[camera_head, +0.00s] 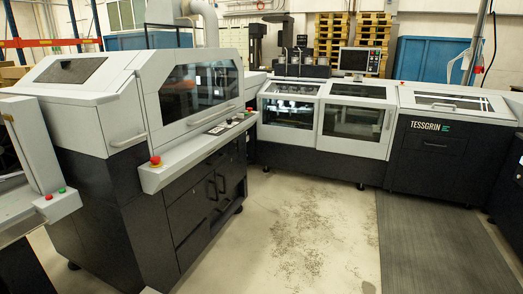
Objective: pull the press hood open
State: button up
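Several light grey hoods are in view, and I cannot tell which is the press hood. A large hood with a dark window (199,90) on the left machine is down, with a long bar handle (213,112) along its lower edge. A hood with a small handle (129,141) sits at its left and is also down. Two windowed covers (289,108) (353,121) at the back centre look shut. A low hood (455,104) on the TESSGRIN unit at the right looks closed, with a handle on top. My gripper is not in view.
A ledge (200,148) with a red stop button (155,160) juts out from the left machine. Another grey unit (40,190) stands at the far left. The floor (300,225) in the middle is free, with a dark grey mat (435,245) at the right.

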aim_at(184, 90)
jog(key=i, duration=1.95)
